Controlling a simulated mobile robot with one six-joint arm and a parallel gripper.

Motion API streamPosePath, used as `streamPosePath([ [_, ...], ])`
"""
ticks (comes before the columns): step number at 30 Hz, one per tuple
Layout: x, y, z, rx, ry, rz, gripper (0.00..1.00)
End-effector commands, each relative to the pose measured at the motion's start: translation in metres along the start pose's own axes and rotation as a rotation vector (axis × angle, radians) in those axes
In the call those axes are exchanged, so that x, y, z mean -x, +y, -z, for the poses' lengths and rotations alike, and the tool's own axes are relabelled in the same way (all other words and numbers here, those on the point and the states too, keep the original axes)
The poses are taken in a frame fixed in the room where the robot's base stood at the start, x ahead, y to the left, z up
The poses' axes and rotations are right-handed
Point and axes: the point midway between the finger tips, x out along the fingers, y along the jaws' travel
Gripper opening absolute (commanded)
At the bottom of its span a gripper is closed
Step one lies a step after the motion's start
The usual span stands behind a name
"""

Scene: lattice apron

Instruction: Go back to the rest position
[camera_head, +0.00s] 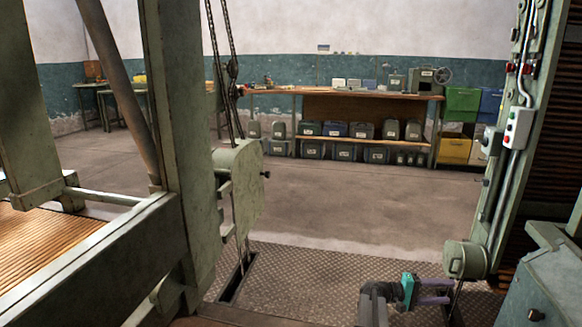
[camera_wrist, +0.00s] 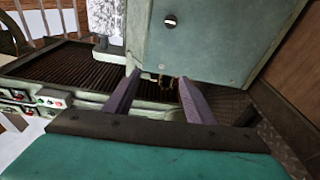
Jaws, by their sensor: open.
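My gripper (camera_head: 438,291) shows at the bottom right of the head view, with a teal body and two pale purple fingers pointing right. It is low over the patterned metal floor plate. In the wrist view my gripper (camera_wrist: 159,82) has its two fingers spread apart, with nothing held between them. Beyond the fingers is a grey-green machine panel (camera_wrist: 215,35) with a small round knob. I cannot tell how far the fingertips are from it.
A green machine frame (camera_head: 180,130) stands at the left, and a column with a control box (camera_head: 518,128) at the right. A chain (camera_head: 232,70) hangs at the centre left. A workbench (camera_head: 350,94) with grey boxes is along the back wall. The concrete floor (camera_head: 350,200) between is clear.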

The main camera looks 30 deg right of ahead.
Motion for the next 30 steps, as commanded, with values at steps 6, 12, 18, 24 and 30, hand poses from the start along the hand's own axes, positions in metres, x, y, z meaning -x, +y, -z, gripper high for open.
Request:
streamPosePath([
  [6, 0.075, 0.004, 0.017, 0.044, 0.101, 0.032, 0.50],
  [12, 0.141, -0.007, 0.017, 0.082, 0.176, 0.093, 0.50],
  [18, 0.204, -0.023, 0.005, 0.132, 0.242, 0.172, 0.50],
  [24, 0.265, -0.040, -0.020, 0.194, 0.298, 0.263, 0.50],
  [30, 0.322, -0.058, -0.058, 0.271, 0.340, 0.366, 0.50],
])
